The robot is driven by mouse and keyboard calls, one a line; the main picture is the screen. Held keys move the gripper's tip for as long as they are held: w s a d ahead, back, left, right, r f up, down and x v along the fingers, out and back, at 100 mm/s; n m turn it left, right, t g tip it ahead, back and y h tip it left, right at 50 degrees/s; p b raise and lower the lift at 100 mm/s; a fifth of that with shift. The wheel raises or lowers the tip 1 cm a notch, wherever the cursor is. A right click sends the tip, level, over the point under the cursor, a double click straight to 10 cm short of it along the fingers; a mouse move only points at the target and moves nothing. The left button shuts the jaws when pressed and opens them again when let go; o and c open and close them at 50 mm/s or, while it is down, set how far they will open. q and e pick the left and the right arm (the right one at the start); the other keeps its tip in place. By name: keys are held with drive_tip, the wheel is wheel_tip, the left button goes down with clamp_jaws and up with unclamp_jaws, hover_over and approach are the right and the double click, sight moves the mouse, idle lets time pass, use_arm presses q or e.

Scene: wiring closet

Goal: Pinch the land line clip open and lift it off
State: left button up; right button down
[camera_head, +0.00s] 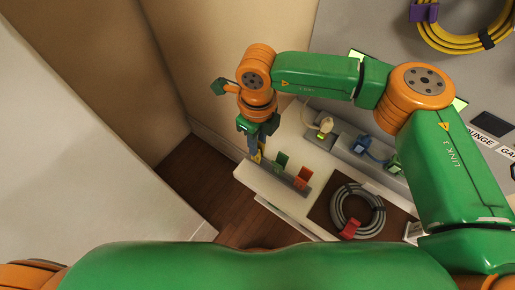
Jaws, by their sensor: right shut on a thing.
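My right gripper (257,153) reaches down at the left end of a grey strip (268,170) on the white shelf. It is shut on a small yellow clip (257,158), of which little shows between the fingers. I cannot tell whether the clip still touches the strip. A green clip (282,160) and an orange clip (302,178) stand upright on the strip, to the right of the gripper. I see no readable label that names the land line clip. My left gripper is out of view.
A grey cable coil (358,212) with a red clip (350,229) lies on a dark patch of the shelf. Behind are a cream plug (326,124) and a blue plug (361,144). A yellow cable coil (465,43) hangs on the wall. Beige walls stand close on the left.

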drive_tip(key=shift+r, duration=0.15)
wheel_tip(320, 180, up, 5)
drive_tip(key=shift+f+p, duration=0.15)
drive_tip(key=shift+p, duration=0.9)
